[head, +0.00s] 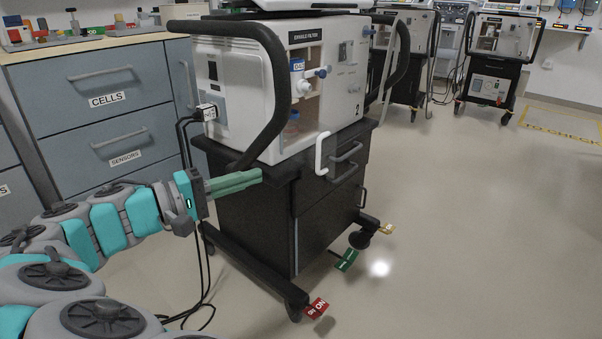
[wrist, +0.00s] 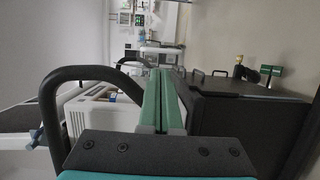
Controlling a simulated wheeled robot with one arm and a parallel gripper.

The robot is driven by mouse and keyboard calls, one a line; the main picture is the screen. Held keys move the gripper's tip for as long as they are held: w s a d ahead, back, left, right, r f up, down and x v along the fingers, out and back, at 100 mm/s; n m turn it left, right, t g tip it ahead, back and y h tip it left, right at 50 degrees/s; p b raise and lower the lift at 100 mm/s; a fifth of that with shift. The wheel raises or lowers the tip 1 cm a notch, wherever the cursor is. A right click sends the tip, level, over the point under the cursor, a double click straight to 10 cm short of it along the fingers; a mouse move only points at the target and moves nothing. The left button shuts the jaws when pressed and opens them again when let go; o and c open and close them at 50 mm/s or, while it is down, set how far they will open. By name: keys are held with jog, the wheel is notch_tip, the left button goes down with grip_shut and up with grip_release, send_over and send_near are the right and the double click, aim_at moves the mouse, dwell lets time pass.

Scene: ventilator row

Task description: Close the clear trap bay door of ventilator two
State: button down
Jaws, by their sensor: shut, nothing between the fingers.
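Ventilator two (head: 225,85), a white unit marked 2, stands on a black cart. Its trap bay (head: 311,78) is uncovered on the front, with a blue-capped item and a small jar inside. The white door handle (head: 321,153) stands out below the bay, in front of the cart's top drawer. The clear door pane itself is hardly visible, but it appears swung open. My gripper (head: 260,176) has its green fingers shut and empty, left of the handle by the cart's upper side. The wrist view shows the fingers (wrist: 162,75) pointing along the cart, beside the black push handle (wrist: 75,75).
The black push handle (head: 277,60) curves above my gripper. Red (head: 317,307), green (head: 347,260) and yellow (head: 386,229) tags sit low by the cart's feet. Grey drawers (head: 125,120) stand behind at left, with cables hanging down. The floor at right is clear.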

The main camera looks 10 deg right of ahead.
aim_at(317, 156)
jog(key=b+x, duration=0.1)
jog(key=x, duration=1.1)
jog(key=shift+w+d, duration=0.25)
jog(key=shift+w, duration=0.25)
jog(key=shift+f, duration=0.1)
jog(key=shift+d+t, duration=0.1)
jog(key=shift+t, duration=0.3)
